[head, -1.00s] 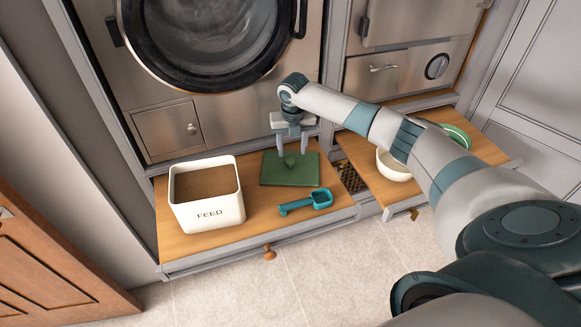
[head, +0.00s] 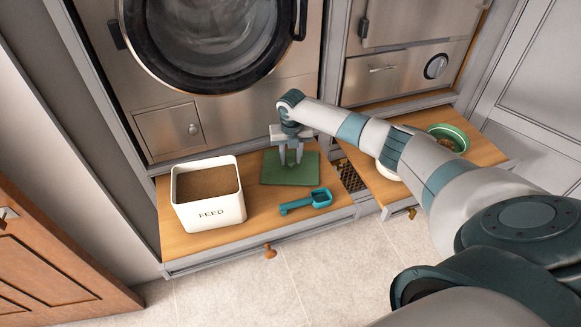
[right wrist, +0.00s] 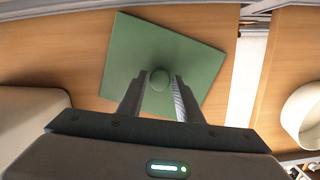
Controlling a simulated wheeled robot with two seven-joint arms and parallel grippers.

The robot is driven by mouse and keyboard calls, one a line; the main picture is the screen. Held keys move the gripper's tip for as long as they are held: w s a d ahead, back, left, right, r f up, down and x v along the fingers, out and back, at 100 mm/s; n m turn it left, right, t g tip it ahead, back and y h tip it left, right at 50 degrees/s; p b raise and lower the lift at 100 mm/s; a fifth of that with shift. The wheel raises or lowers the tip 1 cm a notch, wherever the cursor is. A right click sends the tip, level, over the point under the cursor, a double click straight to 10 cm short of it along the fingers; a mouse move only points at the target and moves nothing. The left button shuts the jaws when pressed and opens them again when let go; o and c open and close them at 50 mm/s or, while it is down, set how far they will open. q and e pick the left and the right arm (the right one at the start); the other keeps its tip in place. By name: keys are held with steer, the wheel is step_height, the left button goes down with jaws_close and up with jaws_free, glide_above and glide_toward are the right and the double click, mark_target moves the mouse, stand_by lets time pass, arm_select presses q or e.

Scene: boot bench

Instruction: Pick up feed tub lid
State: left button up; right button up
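The feed tub lid (head: 308,173) is a flat green square with a round knob, lying on the wooden bench right of the tub. In the right wrist view the lid (right wrist: 195,55) and its knob (right wrist: 159,78) show clearly. My right gripper (head: 291,163) is over the lid, pointing down. In the right wrist view its fingers (right wrist: 161,80) stand on either side of the knob, partly closed, with a narrow gap seeming to remain. The white feed tub (head: 208,211), marked FEED, is open with brown feed inside. My left gripper is not in view.
A teal scoop (head: 306,202) lies in front of the lid. A white bowl (right wrist: 303,115) and a green bowl (head: 449,137) stand on the right-hand board. A metal cabinet with a round door rises behind the bench.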

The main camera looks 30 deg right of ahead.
mark_target(290, 158)
jaws_close()
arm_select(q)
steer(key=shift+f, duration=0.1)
arm_select(e)
steer(key=shift+r, duration=0.2)
